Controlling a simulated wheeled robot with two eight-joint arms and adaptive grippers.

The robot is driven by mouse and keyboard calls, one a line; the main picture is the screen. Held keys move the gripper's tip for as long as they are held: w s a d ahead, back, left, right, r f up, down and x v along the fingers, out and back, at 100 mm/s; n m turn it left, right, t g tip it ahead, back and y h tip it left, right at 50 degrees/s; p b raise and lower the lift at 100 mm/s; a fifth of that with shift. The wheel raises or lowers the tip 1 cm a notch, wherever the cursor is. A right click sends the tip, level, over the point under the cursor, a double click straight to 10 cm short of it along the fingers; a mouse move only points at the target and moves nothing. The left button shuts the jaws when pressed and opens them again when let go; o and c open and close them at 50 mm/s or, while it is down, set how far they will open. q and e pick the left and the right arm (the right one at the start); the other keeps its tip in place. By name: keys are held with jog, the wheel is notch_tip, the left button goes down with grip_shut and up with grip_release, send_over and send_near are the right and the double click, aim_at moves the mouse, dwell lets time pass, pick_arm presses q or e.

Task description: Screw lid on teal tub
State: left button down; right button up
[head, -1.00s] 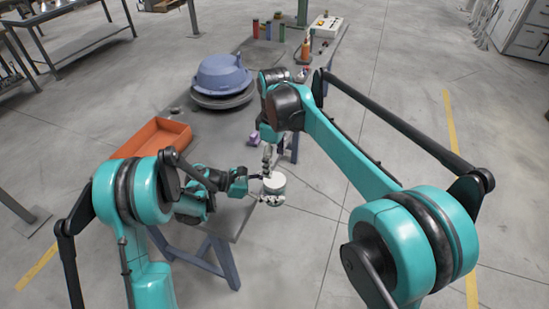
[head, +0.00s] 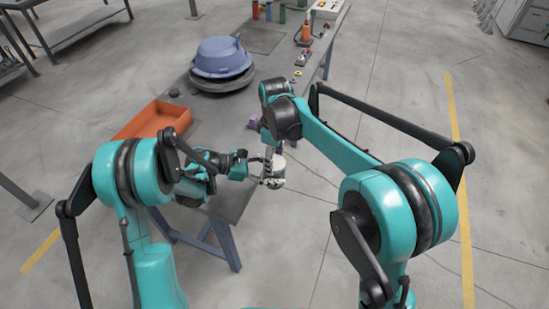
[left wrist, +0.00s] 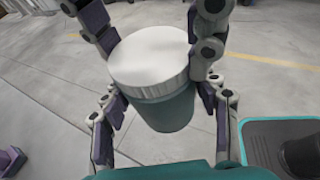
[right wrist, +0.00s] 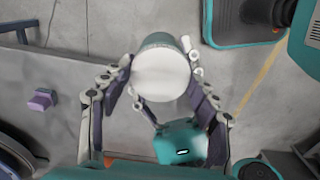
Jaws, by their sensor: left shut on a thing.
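The teal tub (left wrist: 162,110) is upright, held out past the near end of the table. The white lid (left wrist: 150,58) is on its top; how far it is turned cannot be told. My left gripper (head: 262,180) is shut on the tub from the side, its fingers around the wall below the lid. My right gripper (head: 270,152) is above, pointing down, with fingers on both sides of the lid, as the right wrist view of the lid (right wrist: 161,78) shows. Its pads are at or very near the rim; whether they press on it is unclear.
The table (head: 205,128) bears an orange tray (head: 152,120), a blue hood-like shell (head: 222,58) on dark discs, and a purple block (head: 254,122) near its right edge. Bottles and a white box (head: 328,8) are at the far end. Open floor lies right of the table.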

jog(key=c, duration=0.5)
jog(key=shift+c, duration=0.2)
jog(key=m, duration=0.5)
jog(key=shift+m, duration=0.4)
jog(key=m, duration=0.5)
jog(key=shift+m, duration=0.3)
jog(key=o, duration=1.3)
jog(key=shift+r, duration=2.25)
jog(key=shift+c, duration=0.5)
